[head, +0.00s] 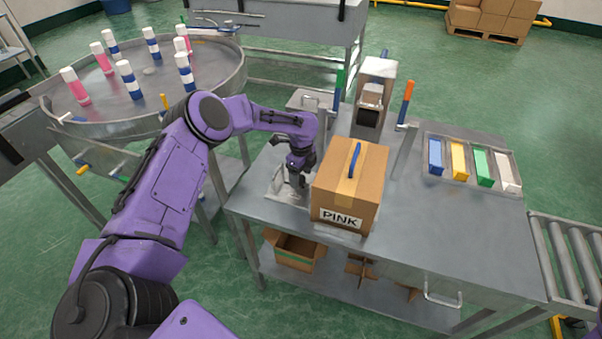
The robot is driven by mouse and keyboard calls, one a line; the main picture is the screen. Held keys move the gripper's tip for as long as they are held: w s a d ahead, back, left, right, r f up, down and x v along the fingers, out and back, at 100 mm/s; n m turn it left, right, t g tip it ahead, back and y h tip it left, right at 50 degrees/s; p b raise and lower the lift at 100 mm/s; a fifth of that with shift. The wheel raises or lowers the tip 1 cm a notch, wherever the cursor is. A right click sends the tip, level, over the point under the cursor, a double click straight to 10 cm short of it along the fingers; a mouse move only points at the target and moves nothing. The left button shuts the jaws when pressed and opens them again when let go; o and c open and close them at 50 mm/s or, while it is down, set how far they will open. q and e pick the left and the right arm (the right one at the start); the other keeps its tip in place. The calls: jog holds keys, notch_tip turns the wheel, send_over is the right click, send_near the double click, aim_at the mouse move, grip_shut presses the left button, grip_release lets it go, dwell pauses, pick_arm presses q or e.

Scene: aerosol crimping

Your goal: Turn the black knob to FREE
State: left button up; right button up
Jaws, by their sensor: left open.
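My left gripper (297,183) points down at the left end of the metal workbench, just left of a cardboard box marked PINK. It is open, and I see nothing between its fingers. I cannot make out the black knob; my left gripper and the box hide part of the bench there. I cannot read a FREE mark anywhere. My right gripper is out of view.
The PINK box (347,187) with a blue handle stands close to my left gripper. Green (339,82) and orange (407,92) handles rise behind it. A tray (466,185) of coloured blocks lies right. A round table (105,112) holds several cans. The bench's right front is clear.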

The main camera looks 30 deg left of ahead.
pick_arm(q)
jog(key=shift+s+f, duration=0.1)
jog(key=shift+f, duration=0.1)
jog(key=shift+s+a, duration=0.1)
jog(key=shift+s, duration=0.05)
jog(key=c, duration=1.1)
jog(key=shift+o, duration=0.2)
